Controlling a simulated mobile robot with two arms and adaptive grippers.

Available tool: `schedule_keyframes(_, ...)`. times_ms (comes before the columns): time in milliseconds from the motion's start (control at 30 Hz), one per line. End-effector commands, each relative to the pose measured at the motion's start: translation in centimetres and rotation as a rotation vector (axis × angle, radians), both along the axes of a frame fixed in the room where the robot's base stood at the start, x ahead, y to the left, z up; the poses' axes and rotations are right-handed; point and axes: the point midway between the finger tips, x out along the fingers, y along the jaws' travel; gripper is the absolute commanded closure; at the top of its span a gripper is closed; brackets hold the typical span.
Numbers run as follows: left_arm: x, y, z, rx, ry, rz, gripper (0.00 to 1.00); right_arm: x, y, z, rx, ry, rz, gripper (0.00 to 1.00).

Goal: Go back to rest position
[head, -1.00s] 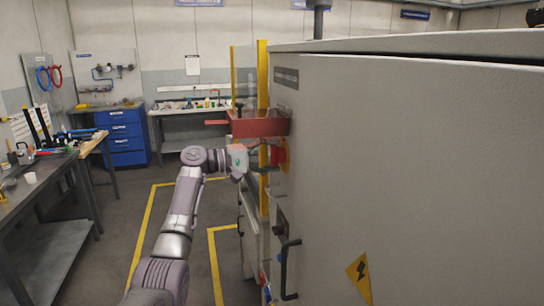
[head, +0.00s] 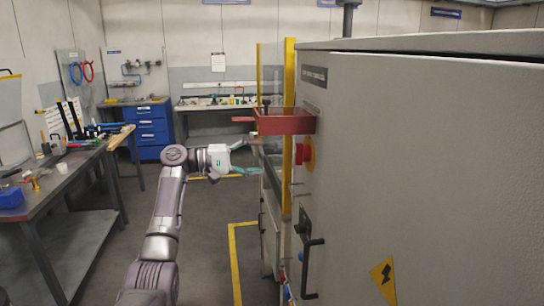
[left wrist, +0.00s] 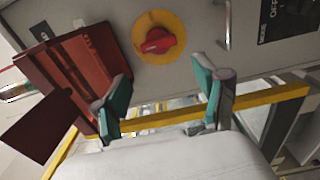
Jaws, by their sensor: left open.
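My left gripper (head: 248,159) is open and empty, with its two teal-tipped fingers spread. It is in the middle of the head view, to the left of the grey cabinet (head: 420,165) and apart from it. In the left wrist view the open fingers of my left gripper (left wrist: 163,102) show in front of the cabinet side. A red rotary switch (left wrist: 157,41) on a yellow round plate faces the gripper and is not gripped. The switch also shows in the head view (head: 301,153). My right gripper is not in view.
A red tray (head: 285,123) juts from the cabinet beside a yellow post (head: 288,75), close to my left gripper. A black handle (head: 307,268) sticks out lower down. A workbench (head: 60,180) stands at left. The floor between has free room.

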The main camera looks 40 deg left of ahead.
Motion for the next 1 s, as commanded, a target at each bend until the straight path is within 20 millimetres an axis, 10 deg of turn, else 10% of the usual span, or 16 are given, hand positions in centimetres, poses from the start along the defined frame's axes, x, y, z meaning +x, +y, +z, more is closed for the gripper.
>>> schedule_keyframes(733,-0.3,0.4,-0.6,0.002,0.010,0.004,0.28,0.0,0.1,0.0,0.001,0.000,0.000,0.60)
schedule_keyframes(867,1.3,0.0,-5.0,0.023,0.084,0.040,0.28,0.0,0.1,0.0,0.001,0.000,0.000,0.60)
schedule_keyframes(1000,3.2,-0.9,-14.5,0.094,0.232,0.111,0.28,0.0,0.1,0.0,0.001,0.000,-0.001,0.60)
